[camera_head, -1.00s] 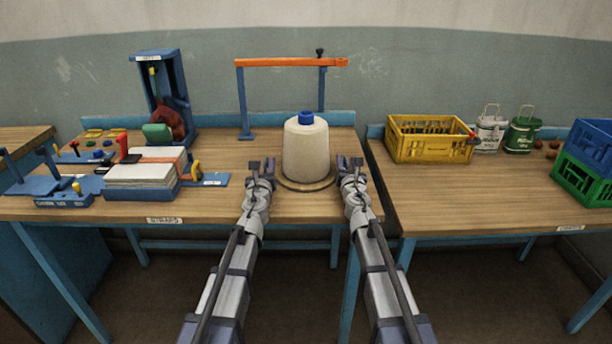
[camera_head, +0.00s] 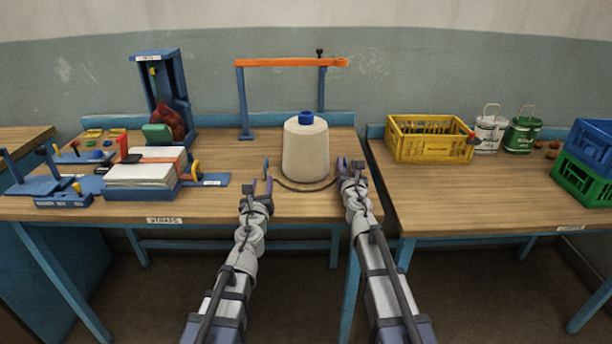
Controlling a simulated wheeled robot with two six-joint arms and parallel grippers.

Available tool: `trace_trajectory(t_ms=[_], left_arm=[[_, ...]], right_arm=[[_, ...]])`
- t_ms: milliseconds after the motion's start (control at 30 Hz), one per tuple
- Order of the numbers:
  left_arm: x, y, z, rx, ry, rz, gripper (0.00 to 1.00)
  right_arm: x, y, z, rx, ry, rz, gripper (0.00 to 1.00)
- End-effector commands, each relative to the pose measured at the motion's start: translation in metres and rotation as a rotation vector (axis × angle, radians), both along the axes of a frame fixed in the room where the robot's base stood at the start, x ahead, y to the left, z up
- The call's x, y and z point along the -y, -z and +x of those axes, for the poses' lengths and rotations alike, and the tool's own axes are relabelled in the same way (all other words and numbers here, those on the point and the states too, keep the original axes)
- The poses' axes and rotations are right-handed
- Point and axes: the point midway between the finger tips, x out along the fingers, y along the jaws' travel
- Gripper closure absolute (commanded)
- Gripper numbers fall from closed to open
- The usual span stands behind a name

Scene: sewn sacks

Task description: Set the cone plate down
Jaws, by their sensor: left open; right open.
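The cone plate (camera_head: 305,187) is a thin round disc lying on the wooden table, with a large cream thread cone (camera_head: 306,150) with a blue top standing upright on it. The cone hides most of the plate. My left gripper (camera_head: 262,182) is open and empty, a little to the left of the plate's rim and apart from it. My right gripper (camera_head: 350,168) is open, close to the plate's right edge; I cannot tell whether it touches.
An orange-topped blue frame (camera_head: 290,62) stands behind the cone. Stacks of white sheets (camera_head: 142,175) and blue fixtures sit to the left.

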Motion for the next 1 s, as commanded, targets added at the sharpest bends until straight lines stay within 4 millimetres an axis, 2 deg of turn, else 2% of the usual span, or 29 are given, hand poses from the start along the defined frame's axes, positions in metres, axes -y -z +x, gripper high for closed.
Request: trace_trajectory(t_ms=[33,300,500,633,1000], left_arm=[[0.0,0.0,0.0,0.0,0.0,0.0,0.57],[0.0,0.0,0.0,0.0,0.0,0.0,0.57],[0.0,0.0,0.0,0.0,0.0,0.0,0.57],[0.0,0.0,0.0,0.0,0.0,0.0,0.57],[0.0,0.0,0.0,0.0,0.0,0.0,0.57]], right_arm=[[0.0,0.0,-0.011,0.0,0.0,0.0,0.57],[0.002,0.0,-0.065,0.0,0.0,0.0,0.57],[0.003,0.0,-0.098,0.0,0.001,0.0,0.57],[0.003,0.0,-0.105,0.0,0.001,0.0,0.57],[0.002,0.0,-0.104,0.0,0.0,0.0,0.57]])
